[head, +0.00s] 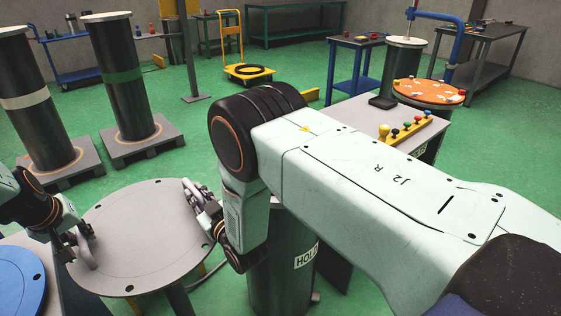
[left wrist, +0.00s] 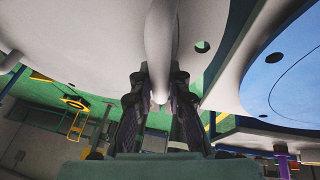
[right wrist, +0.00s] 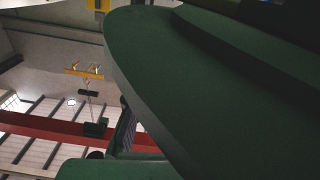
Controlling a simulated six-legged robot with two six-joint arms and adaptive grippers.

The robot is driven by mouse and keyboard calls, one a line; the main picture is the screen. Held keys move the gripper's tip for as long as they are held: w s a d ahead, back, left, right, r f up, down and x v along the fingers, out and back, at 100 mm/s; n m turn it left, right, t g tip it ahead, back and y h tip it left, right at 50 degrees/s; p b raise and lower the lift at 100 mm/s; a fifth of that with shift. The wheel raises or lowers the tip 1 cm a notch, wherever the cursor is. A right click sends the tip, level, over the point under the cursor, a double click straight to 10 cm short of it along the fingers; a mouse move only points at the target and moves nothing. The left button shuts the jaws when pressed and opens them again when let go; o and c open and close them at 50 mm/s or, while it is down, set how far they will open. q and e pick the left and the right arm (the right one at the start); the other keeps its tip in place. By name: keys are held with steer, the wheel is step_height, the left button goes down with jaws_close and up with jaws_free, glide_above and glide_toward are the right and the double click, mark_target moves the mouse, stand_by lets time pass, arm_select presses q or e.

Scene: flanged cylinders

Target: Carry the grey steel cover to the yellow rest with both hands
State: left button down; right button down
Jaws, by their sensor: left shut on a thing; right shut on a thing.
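The grey steel cover (head: 140,225) is a flat round disc with small holes near its rim, in the lower left of the head view. It also fills the upper part of the left wrist view (left wrist: 90,35). My left gripper (head: 82,243) is shut on the cover's left handle (left wrist: 160,45); the handle runs between its fingers. My right gripper (head: 207,208) is shut at the cover's right edge, where a handle is mostly hidden by the fingers. A dark green surface fills most of the right wrist view, so the hold is hidden there. I cannot make out the yellow rest for certain.
A blue disc (head: 20,278) lies close at the left. A dark cylinder marked HOL (head: 278,265) stands right of the cover, partly behind my right arm. Two tall cylinders (head: 118,78) (head: 28,100) stand on grey pallets behind. A yellow trolley (head: 250,72) is farther back on open green floor.

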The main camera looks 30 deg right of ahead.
arm_select(q)
steer(key=c, duration=1.2)
jaws_free()
arm_select(e)
steer(key=shift+s+a+f, duration=0.1)
steer(key=shift+a+f, duration=0.05)
arm_select(q)
steer(key=shift+s+f, duration=0.2)
steer(key=shift+f, duration=0.05)
arm_select(e)
steer(key=c, duration=1.7)
jaws_free()
steer(key=shift+s+f, duration=0.15)
steer(key=shift+f, duration=0.15)
steer(key=shift+c, duration=0.2)
arm_select(q)
steer(key=shift+r, duration=0.2)
arm_select(e)
steer(key=o, duration=0.6)
steer(key=shift+r, duration=0.3)
steer(key=shift+c, duration=0.2)
arm_select(q)
steer(key=shift+w, duration=0.1)
